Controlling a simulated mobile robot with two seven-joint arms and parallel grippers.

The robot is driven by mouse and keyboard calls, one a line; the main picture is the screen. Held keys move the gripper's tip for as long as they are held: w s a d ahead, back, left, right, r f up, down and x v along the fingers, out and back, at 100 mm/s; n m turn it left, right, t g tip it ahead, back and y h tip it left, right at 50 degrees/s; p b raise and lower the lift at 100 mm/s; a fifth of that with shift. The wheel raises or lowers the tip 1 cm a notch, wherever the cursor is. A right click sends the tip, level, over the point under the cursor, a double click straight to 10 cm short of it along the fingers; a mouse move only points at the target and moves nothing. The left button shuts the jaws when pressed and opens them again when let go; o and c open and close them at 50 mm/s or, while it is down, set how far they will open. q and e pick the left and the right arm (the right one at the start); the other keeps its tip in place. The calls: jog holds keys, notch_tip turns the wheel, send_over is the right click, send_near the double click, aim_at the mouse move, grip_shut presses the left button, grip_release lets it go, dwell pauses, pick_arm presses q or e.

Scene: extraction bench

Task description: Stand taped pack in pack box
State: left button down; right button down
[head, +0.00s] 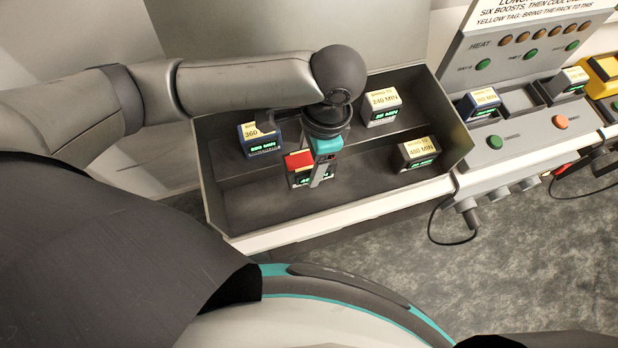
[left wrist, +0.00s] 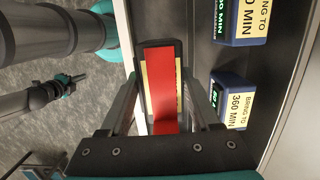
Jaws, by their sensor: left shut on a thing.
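The taped pack (head: 299,161) is a dark block with a red strip across its top and a green display on its front. My left gripper (head: 320,174) points down and is shut on it, one finger on each side, as the left wrist view also shows with the red-topped pack (left wrist: 160,85). The pack is upright in the front, lower part of the dark, stepped pack box (head: 260,205). I cannot tell whether its base touches the box floor. The gripper hides part of the pack.
Other labelled packs are in the box: one marked 360 MIN (head: 260,138), one marked 240 MIN (head: 382,106) and one marked 480 MIN (head: 418,153). The front left box floor is clear. A grey heater console (head: 520,140) with buttons and packs in slots stands right.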

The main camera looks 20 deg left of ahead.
pick_arm(q)
notch_tip(320, 180, down, 9)
jog(key=shift+r+b, duration=0.2)
jog(key=shift+b, duration=0.5)
jog(key=shift+f, duration=0.1)
jog(key=shift+f, duration=0.15)
jog(key=shift+c, duration=0.6)
grip_release()
jog(key=r, duration=0.4)
jog(key=d+r+p, duration=0.1)
jog(key=r, duration=0.3)
jog(key=w+r, duration=0.1)
jog(key=r, duration=0.3)
jog(key=shift+d+r+p, duration=0.1)
jog(key=shift+d+p, duration=0.15)
jog(key=shift+p, duration=0.15)
